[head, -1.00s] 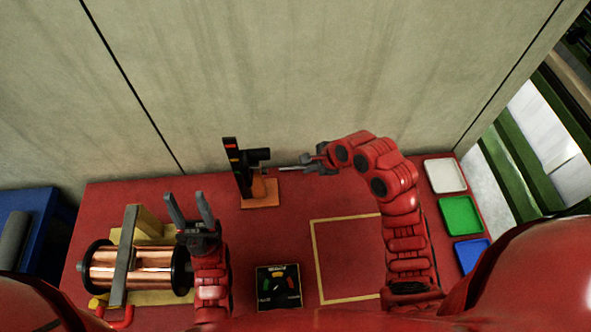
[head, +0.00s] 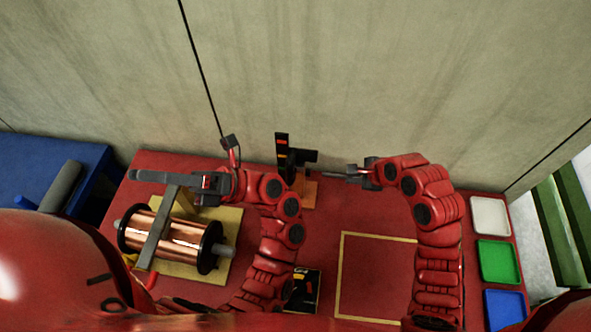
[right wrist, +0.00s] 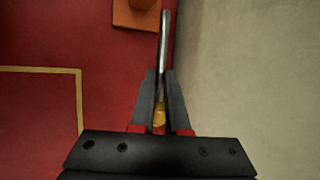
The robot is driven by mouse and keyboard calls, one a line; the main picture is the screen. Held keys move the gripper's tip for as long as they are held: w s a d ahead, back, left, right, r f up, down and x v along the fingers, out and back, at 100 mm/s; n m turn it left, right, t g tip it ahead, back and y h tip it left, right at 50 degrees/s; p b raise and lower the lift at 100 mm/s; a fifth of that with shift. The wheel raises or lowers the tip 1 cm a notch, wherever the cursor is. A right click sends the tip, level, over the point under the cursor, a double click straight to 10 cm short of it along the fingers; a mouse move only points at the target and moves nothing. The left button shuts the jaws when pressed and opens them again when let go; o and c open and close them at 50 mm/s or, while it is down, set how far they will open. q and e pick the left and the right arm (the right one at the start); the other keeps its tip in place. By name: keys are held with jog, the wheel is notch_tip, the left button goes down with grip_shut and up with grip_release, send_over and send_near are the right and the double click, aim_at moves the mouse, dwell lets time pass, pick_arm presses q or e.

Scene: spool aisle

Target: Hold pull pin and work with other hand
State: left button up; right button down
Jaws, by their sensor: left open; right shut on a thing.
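My right gripper (head: 352,174) is shut on a thin grey rod (head: 335,174), seemingly the pull pin. In the right wrist view the rod (right wrist: 165,45) stands out beyond the fingertips (right wrist: 160,75), with a yellow and red end between the fingers. It points toward a black post (head: 283,155) on an orange base (head: 310,195); I cannot tell whether they touch.
A black panel (head: 306,290) lies partly behind my left arm. A yellow outlined square (head: 342,275) on the red table is empty. White (head: 490,215), green (head: 498,262) and blue (head: 505,308) trays line the right edge. A wall (head: 380,80) stands behind.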

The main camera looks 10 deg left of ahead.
pick_arm(q)
notch_tip(320, 180, down, 2)
jog(key=a+t+h, duration=0.2)
jog(key=t+h, duration=0.1)
jog(key=m+t+h, duration=0.6)
jog(key=t+h, duration=0.7)
jog(key=h, duration=0.5)
send_near(292, 169)
jog(key=f, duration=0.2)
jog(key=shift+y, duration=0.3)
jog(key=x, duration=1.1)
jog(key=shift+w, duration=0.25)
jog(key=shift+c, duration=0.2)
grip_shut()
